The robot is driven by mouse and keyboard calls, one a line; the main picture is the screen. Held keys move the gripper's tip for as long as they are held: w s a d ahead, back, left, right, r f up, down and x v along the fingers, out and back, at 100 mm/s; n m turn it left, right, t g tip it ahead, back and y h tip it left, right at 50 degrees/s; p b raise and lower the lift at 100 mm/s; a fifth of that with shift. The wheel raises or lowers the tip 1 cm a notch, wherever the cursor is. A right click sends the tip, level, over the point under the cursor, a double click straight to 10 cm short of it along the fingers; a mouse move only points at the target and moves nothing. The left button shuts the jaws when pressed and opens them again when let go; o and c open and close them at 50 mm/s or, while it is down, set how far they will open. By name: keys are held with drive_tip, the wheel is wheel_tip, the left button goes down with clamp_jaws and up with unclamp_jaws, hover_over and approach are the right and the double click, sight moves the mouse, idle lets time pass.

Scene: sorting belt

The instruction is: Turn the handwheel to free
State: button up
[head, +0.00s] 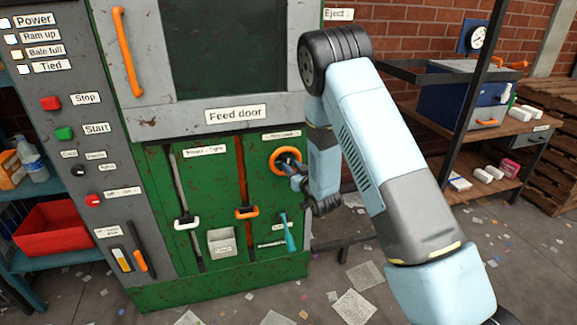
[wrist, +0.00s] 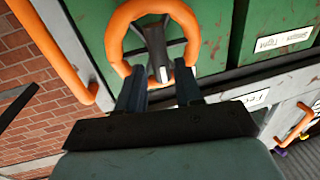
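The orange handwheel (head: 274,158) is on the green front of the machine, below the feed door, under a small label. In the wrist view its orange ring (wrist: 116,35) and dark spokes fill the upper middle. My gripper (head: 294,177) is at the wheel's lower right in the head view and hides part of it. In the wrist view the two dark fingers of my gripper (wrist: 160,88) are apart, one on each side of the rim's near part and a grey piece at the wheel. Whether either finger touches the wheel I cannot tell.
Left of the wheel are an orange-handled lever (head: 246,212) and a white-handled lever (head: 187,222) in slots. A teal handle (head: 290,236) is below the wheel. A control panel (head: 75,140) stands left. A workbench (head: 515,127) stands right. Paper scraps litter the floor.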

drive_tip(key=shift+x, duration=1.2)
